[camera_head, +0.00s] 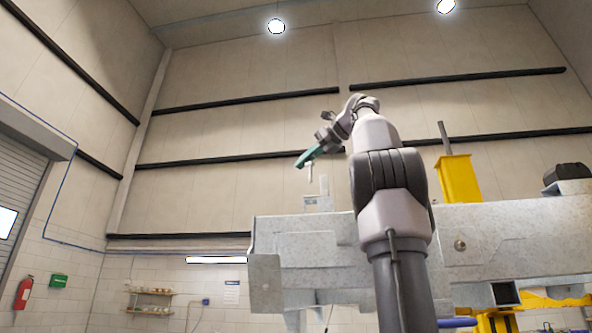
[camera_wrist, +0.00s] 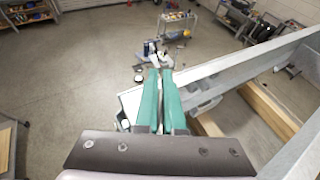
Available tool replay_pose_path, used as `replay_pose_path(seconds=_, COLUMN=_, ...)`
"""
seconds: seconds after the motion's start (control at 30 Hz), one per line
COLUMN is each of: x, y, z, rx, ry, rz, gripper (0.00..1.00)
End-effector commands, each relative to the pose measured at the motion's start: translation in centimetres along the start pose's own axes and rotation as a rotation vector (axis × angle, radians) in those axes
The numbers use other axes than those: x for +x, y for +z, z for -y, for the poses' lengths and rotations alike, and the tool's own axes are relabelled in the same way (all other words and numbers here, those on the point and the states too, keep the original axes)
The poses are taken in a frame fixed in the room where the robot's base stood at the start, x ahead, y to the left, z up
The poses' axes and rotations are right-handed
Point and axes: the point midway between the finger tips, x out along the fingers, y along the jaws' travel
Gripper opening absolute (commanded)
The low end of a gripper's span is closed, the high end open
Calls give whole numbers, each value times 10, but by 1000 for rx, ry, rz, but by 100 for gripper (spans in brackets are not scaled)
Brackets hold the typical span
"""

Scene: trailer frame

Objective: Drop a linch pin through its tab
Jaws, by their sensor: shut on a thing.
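My gripper (camera_head: 303,161) has green fingers and is above the left end of the grey trailer frame (camera_head: 300,250). It is shut on a small grey linch pin (camera_head: 309,173), which hangs below the fingertips in the head view. A small grey upright tab (camera_head: 318,203) stands on top of the frame below the gripper. The pin looks apart from and above the tab. In the wrist view the fingers (camera_wrist: 160,72) are close together, and pale metal shows at their tips; the pin's outline is hard to tell there from what lies behind.
A yellow upright part (camera_head: 457,179) stands on the frame at the right, with a dark object (camera_head: 567,172) farther right. The wrist view shows wooden planks (camera_wrist: 268,108) beside the frame's long grey rail, a cart (camera_wrist: 178,20) at the back and open floor at the left.

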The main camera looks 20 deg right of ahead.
Motion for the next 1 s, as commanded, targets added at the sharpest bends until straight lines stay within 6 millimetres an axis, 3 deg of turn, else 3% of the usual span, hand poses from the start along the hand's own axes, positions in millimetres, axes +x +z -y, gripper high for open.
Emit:
replay_pose_path(seconds=0.27, x=1, y=-5, z=-1, rx=1, ry=-3, rz=-1, gripper=0)
replay_pose_path(seconds=0.7, x=14, y=-36, z=-1, rx=1, ry=-3, rz=-1, gripper=0)
replay_pose_path(seconds=1.0, x=15, y=-39, z=0, rx=0, ry=-3, rz=0, gripper=0)
